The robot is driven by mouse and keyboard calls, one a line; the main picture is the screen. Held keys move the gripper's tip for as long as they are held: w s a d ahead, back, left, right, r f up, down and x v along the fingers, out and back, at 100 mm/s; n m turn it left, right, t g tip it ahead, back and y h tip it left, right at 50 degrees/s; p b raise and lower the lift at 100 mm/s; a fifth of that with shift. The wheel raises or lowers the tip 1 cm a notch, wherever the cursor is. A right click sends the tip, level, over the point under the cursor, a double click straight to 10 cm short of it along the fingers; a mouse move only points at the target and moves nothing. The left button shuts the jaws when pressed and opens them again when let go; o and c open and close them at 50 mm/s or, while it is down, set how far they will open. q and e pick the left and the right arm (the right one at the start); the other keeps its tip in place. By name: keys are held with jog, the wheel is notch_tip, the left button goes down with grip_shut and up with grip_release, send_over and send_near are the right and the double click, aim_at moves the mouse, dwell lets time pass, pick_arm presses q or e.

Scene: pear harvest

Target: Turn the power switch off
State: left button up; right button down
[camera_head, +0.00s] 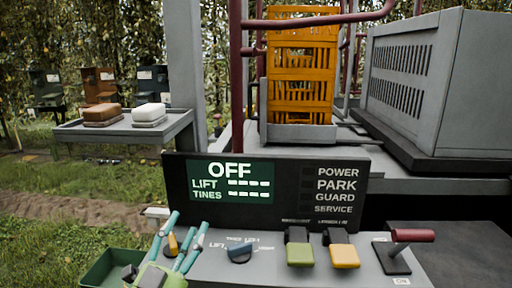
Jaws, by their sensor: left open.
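My left gripper (189,221), with two teal fingers and a light green body, reaches up from the bottom left over the left end of the grey control panel (215,272). Its fingers are open. A small yellow control (173,243) shows between them; whether they touch it, and whether it is the power switch, I cannot tell. The black display board (282,205) behind reads OFF in large letters on a green screen (231,182). POWER, PARK, GUARD and SERVICE are listed at its right. My right gripper is not in view.
The panel also carries a dark blue knob (240,253), a green switch (300,254), a yellow switch (344,255) and a red-handled lever (413,236). A green tray (104,268) is at lower left. Orange crates (301,55) and a grey slotted box (440,92) stand behind.

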pick_arm(q)
jog(key=s+a+f+n+g+y, duration=0.2)
jog(key=a+f+n+g+y, duration=0.1)
jog(key=f, duration=0.5)
jog(key=s+a+f+n+g+y, duration=0.3)
jog(key=f+n, duration=0.1)
jog(key=f, duration=0.3)
jog(key=s+a+f+n+g+y, duration=0.2)
jog(key=a+f+n+g+y, duration=0.15)
jog(key=f, duration=0.45)
jog(key=s+d+f+g+h, duration=0.1)
jog(key=s+d+f+g, duration=0.1)
jog(key=s+f+g, duration=0.5)
jog(key=s+d+f+g+h, duration=0.15)
jog(key=s+f, duration=0.35)
jog(key=s, duration=0.6)
notch_tip(320, 180, down, 23)
jog(key=s+g, duration=0.2)
jog(key=s, duration=0.1)
jog(key=s+a+f+g, duration=0.1)
jog(key=s+a+f, duration=0.2)
jog(key=s+f, duration=1.1)
jog(key=shift+s+y, duration=0.3)
jog(key=shift+s, duration=0.4)
jog(key=shift+a, duration=0.1)
